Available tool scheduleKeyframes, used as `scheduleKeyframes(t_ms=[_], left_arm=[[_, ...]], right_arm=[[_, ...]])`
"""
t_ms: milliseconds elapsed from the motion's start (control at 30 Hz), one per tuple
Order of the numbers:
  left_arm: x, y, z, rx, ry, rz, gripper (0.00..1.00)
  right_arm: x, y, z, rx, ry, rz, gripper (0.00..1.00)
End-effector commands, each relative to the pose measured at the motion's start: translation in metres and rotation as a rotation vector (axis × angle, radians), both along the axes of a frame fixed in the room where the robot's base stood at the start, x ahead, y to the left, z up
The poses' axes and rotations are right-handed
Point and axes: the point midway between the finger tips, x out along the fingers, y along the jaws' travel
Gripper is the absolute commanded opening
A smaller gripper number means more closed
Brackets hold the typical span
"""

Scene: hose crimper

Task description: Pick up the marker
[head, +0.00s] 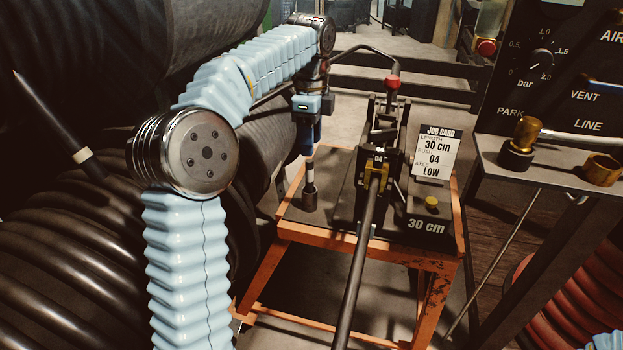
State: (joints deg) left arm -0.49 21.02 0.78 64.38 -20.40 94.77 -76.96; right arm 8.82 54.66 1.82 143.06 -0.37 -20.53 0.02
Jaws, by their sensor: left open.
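A slim upright marker (310,174), pale above and dark below, stands in a small dark round holder (309,200) at the left side of the orange-framed bench. My left gripper (307,148) points down directly above it, its blue fingers at the marker's upper end. The left gripper is open. The marker's top is hidden by the fingers or very close to them; I cannot tell whether they touch. My right gripper is out of view; only a bit of light blue sleeve shows at the bottom right corner.
The hose crimper (378,150) with a red-knobbed lever stands right of the marker, a dark hose (358,260) running from it toward me. A job card (434,153) stands behind right. A control panel (550,70) is at right, large hose coils (60,240) at left.

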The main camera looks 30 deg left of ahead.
Motion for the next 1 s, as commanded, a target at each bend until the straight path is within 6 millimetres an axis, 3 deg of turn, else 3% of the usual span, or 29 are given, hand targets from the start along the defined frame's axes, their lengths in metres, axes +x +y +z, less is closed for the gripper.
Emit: scheduleKeyframes(t_ms=[100,367,633,933,1000], left_arm=[[-0.001,0.000,-0.029,0.001,0.002,0.000,0.49],[0.000,0.001,-0.055,0.000,0.001,0.000,0.49],[-0.001,0.003,-0.095,0.001,0.002,0.001,0.49],[0.000,0.003,-0.103,0.000,-0.001,0.002,0.49],[0.000,0.003,-0.103,0.000,-0.001,0.001,0.42]], right_arm=[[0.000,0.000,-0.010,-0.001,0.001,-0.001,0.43],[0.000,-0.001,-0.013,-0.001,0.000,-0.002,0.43],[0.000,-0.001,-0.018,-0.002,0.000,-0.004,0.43],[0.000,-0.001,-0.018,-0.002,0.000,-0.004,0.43],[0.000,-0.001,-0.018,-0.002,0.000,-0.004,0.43]])
